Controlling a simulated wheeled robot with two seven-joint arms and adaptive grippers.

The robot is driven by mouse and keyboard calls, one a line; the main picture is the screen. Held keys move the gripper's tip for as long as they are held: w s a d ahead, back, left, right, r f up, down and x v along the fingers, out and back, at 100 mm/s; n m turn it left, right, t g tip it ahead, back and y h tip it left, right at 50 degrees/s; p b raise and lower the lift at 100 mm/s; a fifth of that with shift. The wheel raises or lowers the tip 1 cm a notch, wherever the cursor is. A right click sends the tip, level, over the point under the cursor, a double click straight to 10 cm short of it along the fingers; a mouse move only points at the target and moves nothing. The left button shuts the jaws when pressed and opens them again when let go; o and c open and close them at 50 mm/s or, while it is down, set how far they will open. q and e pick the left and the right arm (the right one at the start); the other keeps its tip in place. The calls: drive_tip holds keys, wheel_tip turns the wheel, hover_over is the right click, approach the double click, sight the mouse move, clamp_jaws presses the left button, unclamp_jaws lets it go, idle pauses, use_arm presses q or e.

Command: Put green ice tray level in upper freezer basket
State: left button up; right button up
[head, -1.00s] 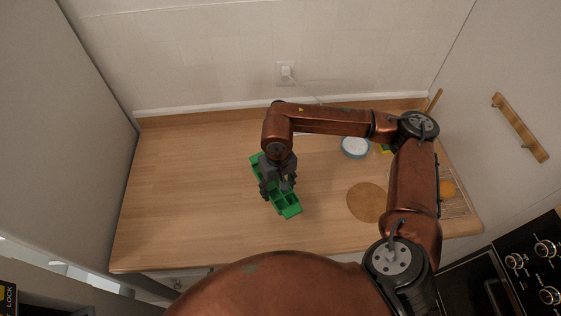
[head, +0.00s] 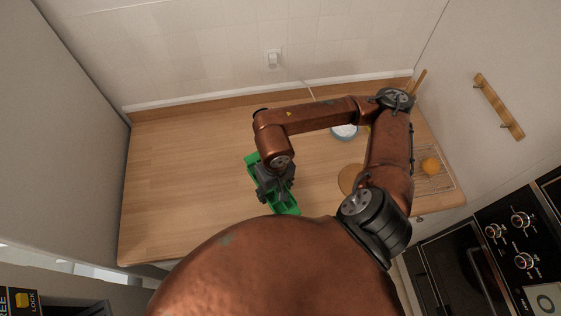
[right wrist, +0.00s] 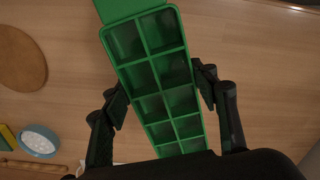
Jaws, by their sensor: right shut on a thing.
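The green ice tray (head: 288,208) shows in the head view over the left-middle part of the wooden counter. My right gripper (head: 273,187) is shut on it from above, about its middle, and hides part of it. In the right wrist view, the tray (right wrist: 155,75) has two rows of empty-looking compartments and a flat green end tab, with one dark finger along each long side. I cannot tell whether it touches the counter. My left gripper is not in view. I cannot make out the freezer basket.
The wooden counter (head: 180,180) is clear left of the tray. A tall pale panel (head: 70,110) bounds the left; ovens (head: 465,270) stand lower right.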

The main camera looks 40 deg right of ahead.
drive_tip(key=w+d+f+p, duration=0.1)
drive_tip(key=w+d+f, duration=0.3)
drive_tip(key=w+d+f+p, duration=0.2)
drive_tip(key=w+d+f, duration=0.2)
drive_tip(key=w, duration=0.1)
drive_tip(key=shift+d+f+p, duration=0.15)
drive_tip(key=shift+d+p, duration=0.05)
drive_tip(key=shift+p, duration=0.1)
drive_tip(key=shift+w+d+f, duration=0.25)
drive_tip(key=shift+f, duration=0.2)
drive_tip(key=shift+w+d+f, duration=0.2)
drive_tip(key=shift+w+f, duration=0.05)
drive_tip(key=shift+f, duration=0.15)
wheel_tip(320, 180, down, 2)
drive_tip(key=shift+a+f+p, duration=0.1)
drive_tip(key=shift+p, duration=0.8)
drive_tip(key=shift+f, duration=0.45)
drive_tip(key=o, duration=1.3)
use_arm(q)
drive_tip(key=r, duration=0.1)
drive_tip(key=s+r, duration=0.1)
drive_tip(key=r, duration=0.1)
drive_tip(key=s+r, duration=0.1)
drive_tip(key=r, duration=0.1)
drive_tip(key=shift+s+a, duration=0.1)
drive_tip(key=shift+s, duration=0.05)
use_arm(e)
drive_tip(key=shift+o, duration=0.6)
